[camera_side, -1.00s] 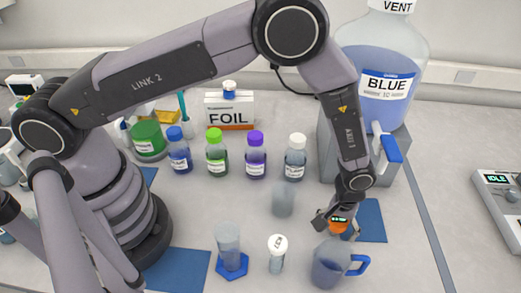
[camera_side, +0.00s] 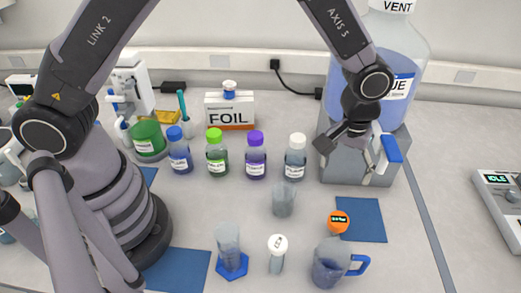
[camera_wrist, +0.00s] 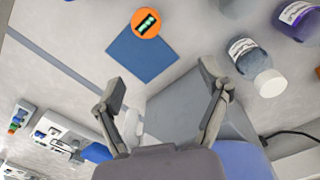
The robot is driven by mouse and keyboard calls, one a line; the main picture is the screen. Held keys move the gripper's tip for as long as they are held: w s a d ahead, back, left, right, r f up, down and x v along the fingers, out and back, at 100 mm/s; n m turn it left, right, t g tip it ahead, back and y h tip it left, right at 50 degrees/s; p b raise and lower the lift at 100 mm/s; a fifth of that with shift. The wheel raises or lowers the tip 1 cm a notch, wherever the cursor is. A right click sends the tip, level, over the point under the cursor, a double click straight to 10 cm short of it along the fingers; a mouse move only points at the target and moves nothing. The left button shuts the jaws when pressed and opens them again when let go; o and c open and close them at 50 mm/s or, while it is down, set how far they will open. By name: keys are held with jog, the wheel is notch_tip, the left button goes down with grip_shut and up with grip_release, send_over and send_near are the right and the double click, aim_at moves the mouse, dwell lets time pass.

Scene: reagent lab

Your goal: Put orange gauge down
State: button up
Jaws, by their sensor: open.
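The orange gauge (camera_side: 339,221) stands at the left edge of a blue mat (camera_side: 367,222) on the bench, its dark display facing up. In the wrist view the gauge (camera_wrist: 146,22) lies at the upper corner of the blue mat (camera_wrist: 142,55), apart from my fingers. My gripper (camera_side: 348,165) is raised above and behind the gauge, in front of the grey stand of the large blue bottle. In the wrist view my gripper (camera_wrist: 163,88) has its two fingers spread wide with nothing between them.
A blue-handled beaker (camera_side: 328,264) stands just in front of the gauge, and a small clear beaker (camera_side: 284,199) is to its left. The large blue bottle (camera_side: 352,84) on its grey stand (camera_side: 340,180) is close behind my gripper. Capped bottles, including a white-capped one (camera_side: 296,160), stand left.

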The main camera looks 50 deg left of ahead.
jog(key=s+a+r+m+t, duration=0.1)
jog(key=s+a+r, duration=0.1)
jog(key=a+r, duration=0.65)
jog(key=s+a+r+t, duration=0.1)
jog(key=s+a+r, duration=0.2)
jog(key=a+r, duration=0.55)
jog(key=s+a+r+m+t, duration=0.1)
jog(key=s+a+r, duration=0.2)
jog(key=s+a, duration=0.2)
jog(key=s+a+r+m+t, duration=0.1)
jog(key=s+a, duration=0.4)
jog(key=s, duration=0.7)
jog(key=shift+s+r+t, duration=0.2)
jog(key=shift+r+t, duration=0.4)
jog(key=shift+r, duration=0.7)
jog(key=shift+a, duration=0.1)
